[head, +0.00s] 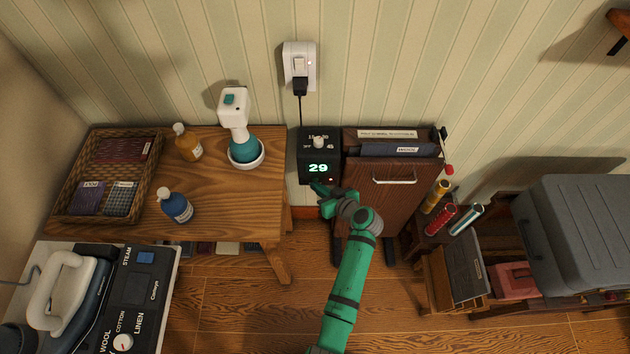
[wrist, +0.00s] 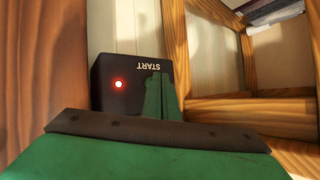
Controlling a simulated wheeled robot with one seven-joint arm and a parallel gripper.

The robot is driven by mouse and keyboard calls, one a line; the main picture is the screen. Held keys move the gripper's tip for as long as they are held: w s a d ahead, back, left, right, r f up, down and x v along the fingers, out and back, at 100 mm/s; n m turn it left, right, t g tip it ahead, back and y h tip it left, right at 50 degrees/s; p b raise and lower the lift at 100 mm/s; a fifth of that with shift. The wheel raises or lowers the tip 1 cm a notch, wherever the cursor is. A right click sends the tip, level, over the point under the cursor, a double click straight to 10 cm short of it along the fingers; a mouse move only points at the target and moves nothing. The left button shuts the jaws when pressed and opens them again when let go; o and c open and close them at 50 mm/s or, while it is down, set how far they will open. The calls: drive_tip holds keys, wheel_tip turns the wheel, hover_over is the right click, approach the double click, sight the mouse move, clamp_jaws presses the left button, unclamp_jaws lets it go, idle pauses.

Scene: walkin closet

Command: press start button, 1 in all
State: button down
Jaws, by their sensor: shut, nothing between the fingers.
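The black timer box (head: 307,171) hangs on or stands against the wall, with a white dial on top, a lit "29" display and a small red light. In the wrist view its black face (wrist: 105,75) shows the word START upside down and a glowing red light (wrist: 118,84). My gripper (head: 318,187) is shut and empty, its tip at the lower front of the box. In the wrist view my green fingers (wrist: 160,92) cover the area right by the START label, so the button itself is hidden. I cannot tell whether the fingertip touches it.
A wooden table (head: 215,215) left of the box carries a spray bottle (head: 235,120), small bottles and a basket (head: 150,187). A dark wooden file holder (head: 395,195) stands close on the right. A wall socket (head: 300,62) with a plugged cord is above.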

drive_tip(key=shift+s, duration=0.7)
drive_tip(key=shift+s, duration=2.55)
